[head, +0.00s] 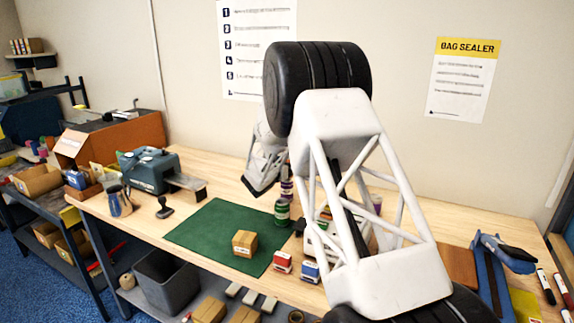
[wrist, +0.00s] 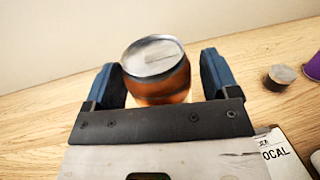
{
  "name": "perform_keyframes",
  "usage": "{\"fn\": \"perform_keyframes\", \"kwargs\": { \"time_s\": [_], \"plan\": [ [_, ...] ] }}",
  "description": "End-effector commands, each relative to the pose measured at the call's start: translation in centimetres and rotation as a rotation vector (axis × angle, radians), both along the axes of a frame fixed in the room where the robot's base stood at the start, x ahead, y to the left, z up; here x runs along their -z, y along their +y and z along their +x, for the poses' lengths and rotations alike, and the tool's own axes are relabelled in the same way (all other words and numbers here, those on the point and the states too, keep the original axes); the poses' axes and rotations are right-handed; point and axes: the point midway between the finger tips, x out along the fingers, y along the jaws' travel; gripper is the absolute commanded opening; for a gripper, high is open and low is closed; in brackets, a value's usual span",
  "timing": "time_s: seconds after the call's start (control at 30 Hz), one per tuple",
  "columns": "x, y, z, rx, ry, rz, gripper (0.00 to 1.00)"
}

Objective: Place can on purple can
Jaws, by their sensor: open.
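A copper-orange can (wrist: 160,80) with a pale metal lid stands upright on the wooden table in the wrist view. My gripper (wrist: 160,77) is open, with one blue-black finger on each side of this can. Gaps or contact at the fingers are hard to tell. A purple object (wrist: 314,67), perhaps the purple can, is cut off at the right edge. In the head view, a small purple thing (head: 376,202) shows through my arm's frame. The orange can cannot be made out there, and my arm covers much of that area.
A small dark jar (wrist: 279,77) stands right of the orange can, near a white "LOCAL" label (wrist: 276,154).

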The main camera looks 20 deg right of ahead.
Motion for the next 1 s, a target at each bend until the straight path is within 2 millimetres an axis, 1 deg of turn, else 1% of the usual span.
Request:
{"fn": "perform_keyframes", "kwargs": {
  "time_s": [0.17,0.37,0.57,0.83,1.0],
  "plan": [
    [-0.3,0.0,0.0,0.000,-0.001,0.001,0.81],
    [-0.4,1.2,-0.8,-0.001,-0.001,0.001,0.81],
    [-0.3,3.4,-2.5,-0.001,0.001,-0.001,0.81],
    [-0.4,7.0,-5.0,-0.002,0.000,0.000,0.81],
    [-0.3,8.6,-6.2,-0.001,0.001,0.000,0.81]
  ]
}}
